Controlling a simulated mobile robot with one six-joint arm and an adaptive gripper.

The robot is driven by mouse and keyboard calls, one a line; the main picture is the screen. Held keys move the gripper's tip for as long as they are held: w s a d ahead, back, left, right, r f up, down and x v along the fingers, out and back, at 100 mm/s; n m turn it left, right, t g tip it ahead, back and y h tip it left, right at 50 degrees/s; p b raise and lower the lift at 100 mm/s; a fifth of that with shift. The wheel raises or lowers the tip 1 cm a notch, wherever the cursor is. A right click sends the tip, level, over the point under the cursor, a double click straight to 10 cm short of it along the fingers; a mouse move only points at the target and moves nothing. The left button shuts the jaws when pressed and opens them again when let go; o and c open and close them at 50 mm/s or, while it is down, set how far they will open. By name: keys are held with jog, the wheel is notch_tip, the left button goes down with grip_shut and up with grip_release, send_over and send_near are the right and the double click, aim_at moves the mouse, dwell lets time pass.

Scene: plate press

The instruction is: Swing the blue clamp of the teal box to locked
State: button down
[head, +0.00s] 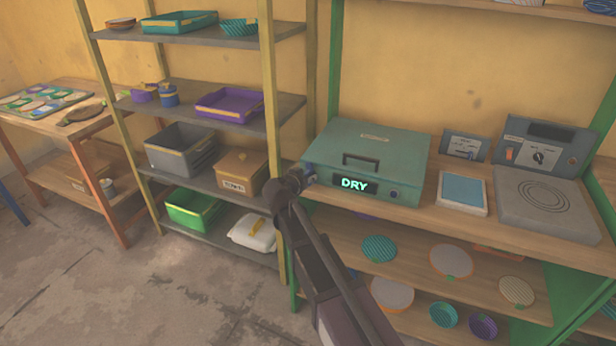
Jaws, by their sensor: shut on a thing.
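The teal box (408,154) stands with its lid down on the wooden bench in the middle of the head view. It has a dark handle on top and a lit panel reading "DRY" on its front. A small part of the blue clamp (309,168) shows at the box's left front corner. My gripper (308,178) is at that corner, shut on the blue clamp. My wrist and arm hide most of the clamp and the fingers, so the clamp's exact angle cannot be told.
A blue-topped pad (462,191), a grey hot plate (545,212) and control boxes (540,148) stand right of the teal box. Round plates (452,260) lie on the shelf below. A shelf rack (268,90) with trays and bins stands close on the left.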

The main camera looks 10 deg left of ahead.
jog(key=shift+d+m+y, duration=0.1)
jog(key=shift+m+y, duration=0.5)
jog(key=shift+m, duration=0.2)
jog(key=c, duration=0.6)
grip_release()
jog(key=shift+c, duration=0.2)
